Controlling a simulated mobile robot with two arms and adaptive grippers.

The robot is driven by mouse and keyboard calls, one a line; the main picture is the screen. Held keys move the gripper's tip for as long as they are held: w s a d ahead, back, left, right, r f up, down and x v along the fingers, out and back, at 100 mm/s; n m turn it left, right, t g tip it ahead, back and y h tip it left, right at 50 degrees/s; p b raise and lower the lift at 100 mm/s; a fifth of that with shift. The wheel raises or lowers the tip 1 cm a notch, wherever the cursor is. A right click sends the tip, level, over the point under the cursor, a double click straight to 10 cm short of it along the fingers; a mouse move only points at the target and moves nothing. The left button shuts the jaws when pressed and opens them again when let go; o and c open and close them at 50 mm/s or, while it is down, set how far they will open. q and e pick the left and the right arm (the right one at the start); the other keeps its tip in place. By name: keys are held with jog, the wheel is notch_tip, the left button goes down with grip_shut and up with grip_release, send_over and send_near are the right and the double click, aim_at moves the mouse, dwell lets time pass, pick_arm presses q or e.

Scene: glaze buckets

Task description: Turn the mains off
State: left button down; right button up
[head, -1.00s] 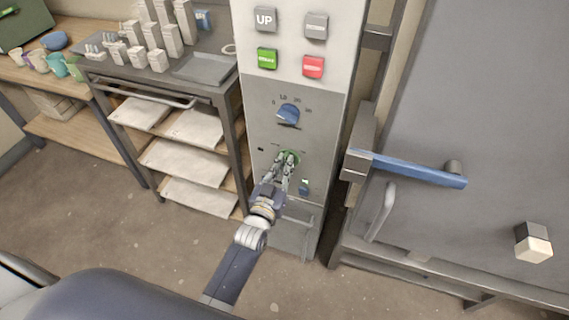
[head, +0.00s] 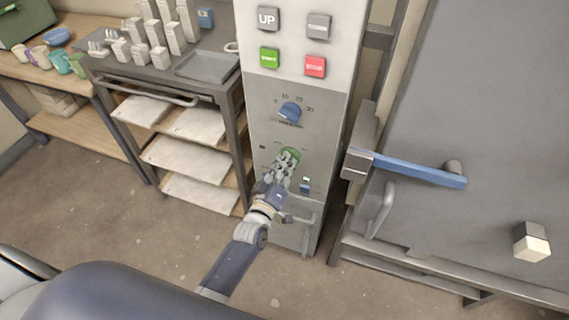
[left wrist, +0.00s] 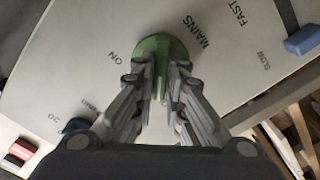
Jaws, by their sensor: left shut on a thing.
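The green mains knob (head: 291,153) sits on the lower part of the grey control panel (head: 262,180). My left gripper (head: 287,158) is at the knob and partly covers it in the head view. In the left wrist view the round green knob (left wrist: 172,46) has a raised grip, and my left gripper (left wrist: 162,88) is shut on it with a finger on either side. The words "ON" and "MAINS" are printed beside the knob. Which mark the knob points to cannot be told. My right gripper is not in view.
Above the knob are a blue dial (head: 290,112), a green button (head: 269,58) and a red button (head: 315,66). A small blue-topped switch (head: 305,185) is just below right. A door with a blue handle (head: 420,170) stands right; a shelf rack (head: 165,98) stands left.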

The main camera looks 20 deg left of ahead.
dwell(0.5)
pick_arm(q)
jog(key=c, duration=1.6)
grip_release()
jog(key=shift+c, duration=0.2)
jog(key=s, duration=1.2)
jog(key=shift+a, duration=0.2)
jog(key=shift+f, duration=0.1)
